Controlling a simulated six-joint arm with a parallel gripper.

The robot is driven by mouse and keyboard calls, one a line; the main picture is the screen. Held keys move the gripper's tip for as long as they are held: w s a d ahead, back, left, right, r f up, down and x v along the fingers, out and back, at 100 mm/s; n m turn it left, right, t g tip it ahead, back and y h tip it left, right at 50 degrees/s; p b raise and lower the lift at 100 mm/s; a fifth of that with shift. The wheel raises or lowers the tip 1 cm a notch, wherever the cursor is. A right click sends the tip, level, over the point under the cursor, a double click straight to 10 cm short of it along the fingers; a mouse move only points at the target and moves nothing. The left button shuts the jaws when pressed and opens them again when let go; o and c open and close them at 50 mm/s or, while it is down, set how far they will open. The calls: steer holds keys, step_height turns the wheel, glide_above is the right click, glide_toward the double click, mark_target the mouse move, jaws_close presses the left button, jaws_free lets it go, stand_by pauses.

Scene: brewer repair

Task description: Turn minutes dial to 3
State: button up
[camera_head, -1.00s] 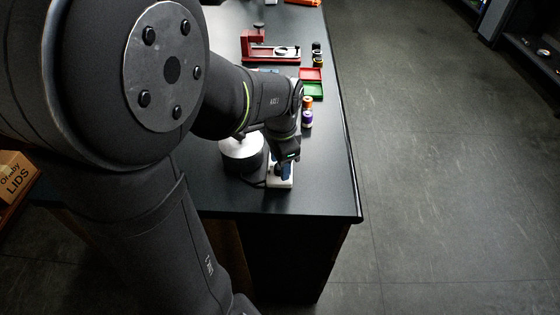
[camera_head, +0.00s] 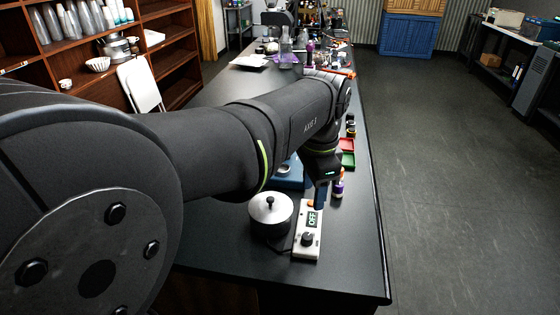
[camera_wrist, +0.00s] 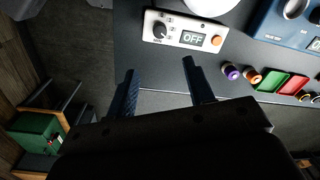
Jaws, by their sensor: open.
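A white timer box (camera_head: 308,246) lies on the near part of the black table. Its black minutes dial (camera_head: 307,239) is at the near end, with an OFF display (camera_head: 312,218) and an orange button beyond. In the wrist view the box (camera_wrist: 150,29) shows at the top, with the dial (camera_wrist: 159,31) at its left, the OFF display (camera_wrist: 192,38) and the orange button (camera_wrist: 217,40). The dial's pointer setting is too small to read. My gripper (camera_wrist: 159,69) is open and empty, its blue fingers apart from the box. In the head view my gripper (camera_head: 320,195) is near the box's far end.
A lidded silver pot (camera_head: 271,213) stands just left of the box. A blue device (camera_head: 290,174) is behind it. Purple and orange spools (camera_wrist: 242,75) and green and red trays (camera_wrist: 282,82) lie along the table's right edge.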

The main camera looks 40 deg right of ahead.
mark_target(307, 236)
steer(key=shift+r, duration=1.3)
steer(key=shift+f, duration=0.1)
steer(key=f, duration=1.7)
steer(key=shift+w+d+f, duration=0.1)
steer(key=shift+w+f, duration=0.05)
steer(key=shift+w, duration=0.15)
